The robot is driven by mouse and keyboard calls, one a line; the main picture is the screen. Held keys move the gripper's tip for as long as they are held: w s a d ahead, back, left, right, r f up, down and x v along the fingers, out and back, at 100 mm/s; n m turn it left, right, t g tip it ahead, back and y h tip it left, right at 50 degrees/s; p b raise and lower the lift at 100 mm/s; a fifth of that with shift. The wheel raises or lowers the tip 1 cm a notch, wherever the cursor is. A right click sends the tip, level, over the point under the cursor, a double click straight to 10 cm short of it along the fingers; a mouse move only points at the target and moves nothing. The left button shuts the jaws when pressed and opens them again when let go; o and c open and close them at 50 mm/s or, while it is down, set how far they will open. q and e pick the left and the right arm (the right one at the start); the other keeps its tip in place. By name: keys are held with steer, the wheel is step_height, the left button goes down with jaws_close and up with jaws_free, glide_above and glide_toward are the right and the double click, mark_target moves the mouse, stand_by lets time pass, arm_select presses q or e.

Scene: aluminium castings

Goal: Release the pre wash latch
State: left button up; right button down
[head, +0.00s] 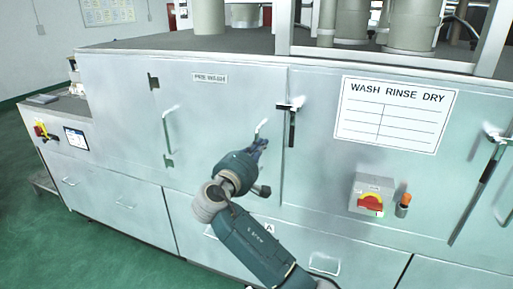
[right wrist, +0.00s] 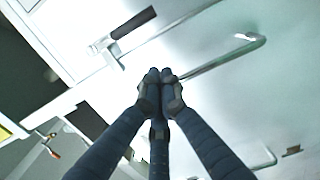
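The pre wash door (head: 225,110) carries a "PRE WASH" label (head: 210,78) and is closed. Its latch (head: 291,106) sits at the door's right edge, with a black lever (head: 292,130) hanging down. In the right wrist view the latch (right wrist: 104,45) and its black lever (right wrist: 134,22) are at upper left. My right gripper (head: 262,143) is in front of the door, left of and below the latch. Its fingertips (right wrist: 160,76) are together, with nothing visible between them. The latch is clear of the fingers. My left gripper is not in view.
A bent metal door handle (head: 261,126) is just behind my right gripper; its bar (right wrist: 225,55) runs toward the fingertips, contact unclear. A red rotary switch (head: 371,202) and a second latch (head: 495,135) are to the right. Another handle (head: 166,130) is left.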

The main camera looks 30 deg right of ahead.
steer(key=d+p, duration=0.3)
steer(key=d, duration=0.3)
steer(key=shift+d, duration=0.2)
